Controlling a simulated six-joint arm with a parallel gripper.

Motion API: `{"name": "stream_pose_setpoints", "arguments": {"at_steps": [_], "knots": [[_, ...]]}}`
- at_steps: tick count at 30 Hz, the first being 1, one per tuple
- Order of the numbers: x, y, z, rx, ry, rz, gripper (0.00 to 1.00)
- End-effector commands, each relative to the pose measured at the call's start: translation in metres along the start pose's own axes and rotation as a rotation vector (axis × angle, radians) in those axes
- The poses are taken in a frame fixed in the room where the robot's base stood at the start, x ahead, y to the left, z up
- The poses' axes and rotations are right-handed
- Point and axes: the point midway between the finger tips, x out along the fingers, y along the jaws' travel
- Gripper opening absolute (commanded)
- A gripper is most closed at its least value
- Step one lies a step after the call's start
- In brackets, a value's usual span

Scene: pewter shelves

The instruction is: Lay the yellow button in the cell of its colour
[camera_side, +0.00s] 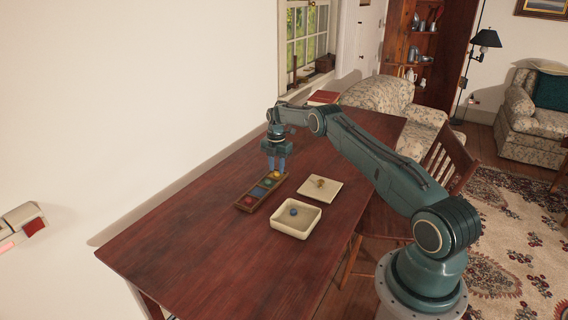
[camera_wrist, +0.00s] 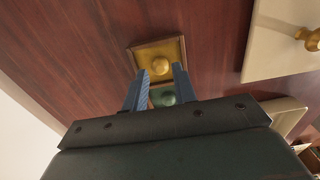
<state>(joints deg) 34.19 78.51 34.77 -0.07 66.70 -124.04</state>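The yellow button (camera_wrist: 160,66) lies in the yellow cell (camera_wrist: 141,52) at the end of a narrow wooden tray (camera_side: 242,207). In the side view the yellow button (camera_side: 276,174) shows just below my fingertips. My gripper (camera_side: 277,168) points down over that end of the tray. In the wrist view its two blue fingers (camera_wrist: 160,72) stand apart, with nothing held between them. The green cell (camera_wrist: 163,97) shows between the fingers, partly hidden by my gripper. The blue and red cells lie farther along the tray in the side view.
A cream box (camera_side: 296,232) with a blue button (camera_side: 293,211) inside stands right of the tray. Its cream lid (camera_side: 331,191) with a brass knob (camera_side: 320,183) lies behind it. The table's near left part is clear. A wall borders the table's left side.

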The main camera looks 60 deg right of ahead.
Motion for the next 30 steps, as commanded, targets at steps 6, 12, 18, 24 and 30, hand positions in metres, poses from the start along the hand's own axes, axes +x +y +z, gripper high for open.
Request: {"name": "stream_pose_setpoints", "arguments": {"at_steps": [6, 12, 18, 24, 30], "knots": [[-0.032, 0.001, 0.0, 0.0, -0.002, 0.002, 0.28], [-0.066, 0.001, 0.0, 0.0, -0.002, 0.002, 0.28], [-0.092, 0.0, 0.0, 0.0, -0.001, 0.001, 0.28], [-0.106, 0.0, 0.0, 0.0, -0.001, 0.001, 0.28], [-0.108, 0.0, 0.0, 0.0, 0.0, 0.0, 0.28]]}}
